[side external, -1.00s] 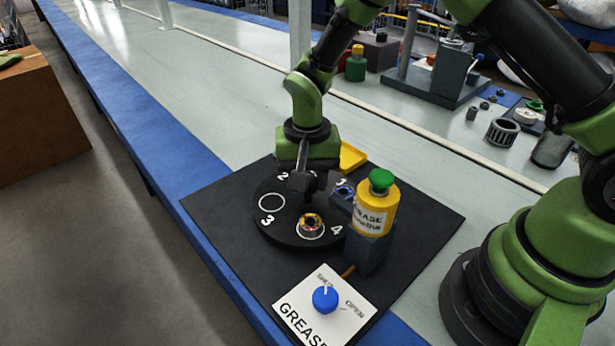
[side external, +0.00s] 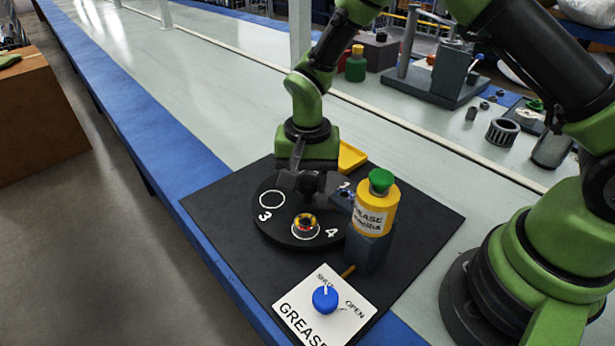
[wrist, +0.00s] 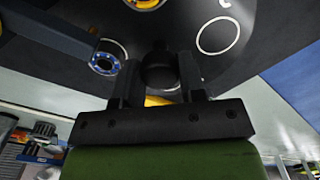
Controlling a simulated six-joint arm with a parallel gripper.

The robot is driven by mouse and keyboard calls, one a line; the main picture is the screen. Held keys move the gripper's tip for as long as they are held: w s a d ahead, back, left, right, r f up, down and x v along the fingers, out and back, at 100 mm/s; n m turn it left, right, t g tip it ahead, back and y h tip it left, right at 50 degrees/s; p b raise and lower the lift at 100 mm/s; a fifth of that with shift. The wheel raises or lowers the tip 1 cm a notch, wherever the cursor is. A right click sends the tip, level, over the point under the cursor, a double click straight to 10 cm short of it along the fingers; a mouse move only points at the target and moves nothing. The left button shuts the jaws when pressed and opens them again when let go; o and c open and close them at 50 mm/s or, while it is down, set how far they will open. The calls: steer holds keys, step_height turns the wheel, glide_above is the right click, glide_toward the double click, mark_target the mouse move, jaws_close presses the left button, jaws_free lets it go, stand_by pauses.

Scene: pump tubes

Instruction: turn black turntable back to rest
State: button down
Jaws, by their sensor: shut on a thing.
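The black turntable (side external: 283,228) is a round disc with white rings and numbers; 3 and 4 face the front edge in the side view. It also shows in the wrist view (wrist: 195,70). A small part with a yellow and red centre (side external: 305,226) sits in a ring between 3 and 4. My gripper (side external: 310,184) is low over the back of the turntable. In the wrist view my gripper (wrist: 159,80) is shut on a dark round knob (wrist: 159,68) on the turntable. The fingers and wrist hide the back of the disc.
A yellow grease canister (side external: 376,208) with a green cap stands on a dark block right of the turntable. A white grease panel (side external: 325,312) with a blue knob (side external: 325,299) lies in front, its pointer towards SHUT. A yellow tray (side external: 352,156) is behind.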

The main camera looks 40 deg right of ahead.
mark_target(309, 180)
steer(key=c, duration=0.7)
jaws_free()
step_height(309, 180, up, 9)
steer(key=shift+r, duration=0.5)
steer(key=s+d+r+n+t+y, duration=0.1)
steer(key=s+d+r+t, duration=0.1)
steer(key=s+r, duration=0.3)
steer(key=s+d+r+n+t, duration=0.1)
steer(key=s+r, duration=0.2)
steer(key=r, duration=0.4)
steer(key=s+d+r+n+t, duration=0.1)
steer(key=s+t, duration=0.1)
steer(key=s, duration=0.3)
steer(key=s+r+n+t+y, duration=0.1)
steer(key=s+n+t, duration=0.1)
steer(key=s, duration=0.4)
steer(key=shift+d+r, duration=0.3)
steer(key=shift+d, duration=0.1)
